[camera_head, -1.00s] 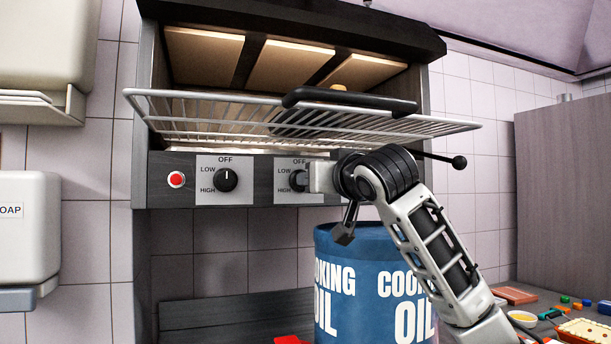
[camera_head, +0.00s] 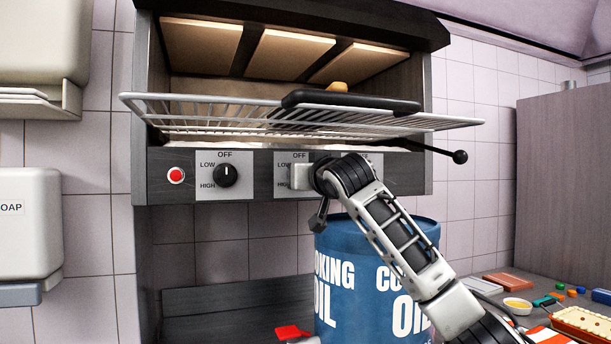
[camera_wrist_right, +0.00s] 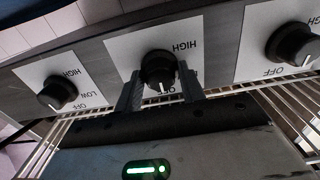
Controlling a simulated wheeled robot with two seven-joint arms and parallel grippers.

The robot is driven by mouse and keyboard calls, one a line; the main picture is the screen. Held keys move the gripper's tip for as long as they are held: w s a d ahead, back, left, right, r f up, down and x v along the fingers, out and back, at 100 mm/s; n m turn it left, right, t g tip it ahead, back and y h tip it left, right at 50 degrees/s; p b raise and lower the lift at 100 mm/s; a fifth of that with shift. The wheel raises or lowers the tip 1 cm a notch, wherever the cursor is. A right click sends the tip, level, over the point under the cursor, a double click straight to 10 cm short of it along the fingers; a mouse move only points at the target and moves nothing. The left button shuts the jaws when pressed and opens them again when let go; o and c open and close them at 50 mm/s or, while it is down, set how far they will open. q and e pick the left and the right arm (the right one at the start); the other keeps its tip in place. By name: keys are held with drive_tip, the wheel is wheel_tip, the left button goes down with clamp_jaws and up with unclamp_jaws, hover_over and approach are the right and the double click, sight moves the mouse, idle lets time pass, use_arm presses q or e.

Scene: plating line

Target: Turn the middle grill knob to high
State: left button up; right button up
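The grill (camera_head: 160,185) has a front panel with knobs on white plates marked OFF, LOW and HIGH. The middle knob is hidden behind my right gripper (camera_head: 300,176) in the head view. In the right wrist view, upside down, the black middle knob (camera_wrist_right: 158,66) shows its white pointer towards the bottom, the OFF side. My right gripper (camera_wrist_right: 160,92) is open, its two fingers on either side of this knob; a small gap seems to remain, and contact is unclear. My left gripper is not in view.
The left knob (camera_head: 226,175) points to OFF, beside a red button (camera_head: 176,175). The other outer knob (camera_wrist_right: 291,43) shows in the wrist view. A wire rack (camera_head: 180,112) juts out above the panel. A blue cooking oil drum (camera_head: 336,270) stands below my right arm.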

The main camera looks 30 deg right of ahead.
drive_tip(key=shift+s, duration=0.1)
drive_tip(key=c, duration=0.3)
